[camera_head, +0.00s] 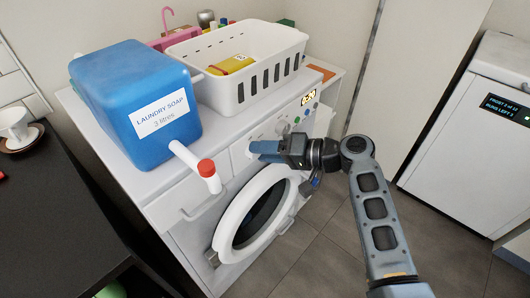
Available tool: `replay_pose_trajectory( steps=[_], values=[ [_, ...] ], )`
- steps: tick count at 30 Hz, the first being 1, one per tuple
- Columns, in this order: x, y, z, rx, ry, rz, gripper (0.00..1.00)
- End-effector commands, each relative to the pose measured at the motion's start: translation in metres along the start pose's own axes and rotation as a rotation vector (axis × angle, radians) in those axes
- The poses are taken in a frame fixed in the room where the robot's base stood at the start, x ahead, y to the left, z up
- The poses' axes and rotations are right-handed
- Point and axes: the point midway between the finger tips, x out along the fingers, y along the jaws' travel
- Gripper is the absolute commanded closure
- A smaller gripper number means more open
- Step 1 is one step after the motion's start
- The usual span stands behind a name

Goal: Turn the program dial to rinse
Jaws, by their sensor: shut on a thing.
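The white washing machine (185,228) stands in the middle, its control panel along the top of its front. My gripper (254,151) comes in from the right and its fingers meet the panel at the left part of the controls, above the round door. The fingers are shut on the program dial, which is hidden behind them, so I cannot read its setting. Small round controls (281,127) and a lit display (308,97) show on the panel to the right of and above my gripper.
A blue laundry soap container (120,85) sits on top, its red-capped spout (206,168) jutting over the front, left of my gripper. A white basket (230,90) is behind. The round door (228,232) lies below. Open floor (330,240) is at right.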

Motion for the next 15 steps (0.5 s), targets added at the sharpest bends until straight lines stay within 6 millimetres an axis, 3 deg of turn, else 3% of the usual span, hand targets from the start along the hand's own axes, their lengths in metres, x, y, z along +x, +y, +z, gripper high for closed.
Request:
replay_pose_trajectory(
  steps=[14,15],
  values=[
    [0.0000,0.0021,0.0009,0.015,-0.001,-0.003,0.88],
    [0.0000,0.0021,0.0009,0.015,-0.001,-0.003,0.55]
  ],
)
